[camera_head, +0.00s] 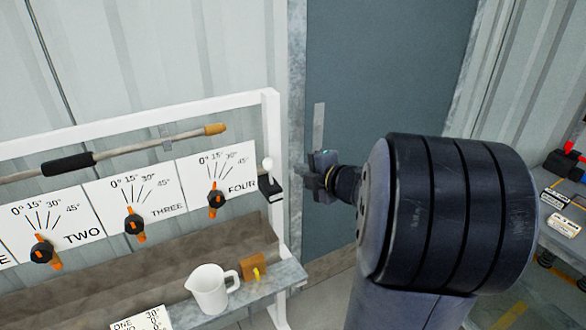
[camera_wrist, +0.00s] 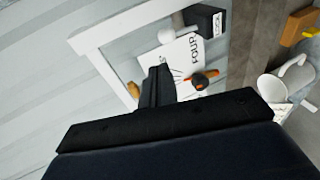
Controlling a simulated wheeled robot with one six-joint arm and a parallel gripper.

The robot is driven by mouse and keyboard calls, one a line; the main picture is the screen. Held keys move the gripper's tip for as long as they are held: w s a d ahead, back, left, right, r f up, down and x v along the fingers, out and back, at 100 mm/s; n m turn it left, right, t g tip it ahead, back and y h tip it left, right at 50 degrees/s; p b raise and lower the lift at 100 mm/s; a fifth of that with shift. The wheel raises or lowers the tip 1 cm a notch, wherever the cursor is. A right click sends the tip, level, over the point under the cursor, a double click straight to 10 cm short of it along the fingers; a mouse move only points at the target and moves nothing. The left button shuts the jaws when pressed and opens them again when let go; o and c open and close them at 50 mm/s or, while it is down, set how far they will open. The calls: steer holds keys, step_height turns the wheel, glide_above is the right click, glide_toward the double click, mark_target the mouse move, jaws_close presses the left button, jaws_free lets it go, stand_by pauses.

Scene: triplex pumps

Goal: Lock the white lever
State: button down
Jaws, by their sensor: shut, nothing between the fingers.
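The white lever (camera_head: 268,165) has a round white knob and stands up from a black block (camera_head: 271,188) on the right post of the white frame. In the wrist view the white lever (camera_wrist: 172,36) and its black block (camera_wrist: 205,20) show at the top, beyond the fingers. My gripper (camera_head: 308,178) is to the right of the lever in the head view, apart from it, in front of the blue-grey door. In the wrist view my gripper (camera_wrist: 160,75) has its fingers together with nothing between them.
Angle panels with black and orange knobs, such as panel FOUR (camera_head: 216,198), fill the frame. A white mug (camera_head: 210,290) and an orange-brown block (camera_head: 254,266) stand on the ledge below. A cluttered shelf (camera_head: 560,240) is at the right. A pole (camera_head: 110,152) crosses above the panels.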

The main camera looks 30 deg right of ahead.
steer(key=shift+v, duration=0.95)
steer(key=shift+w, duration=0.15)
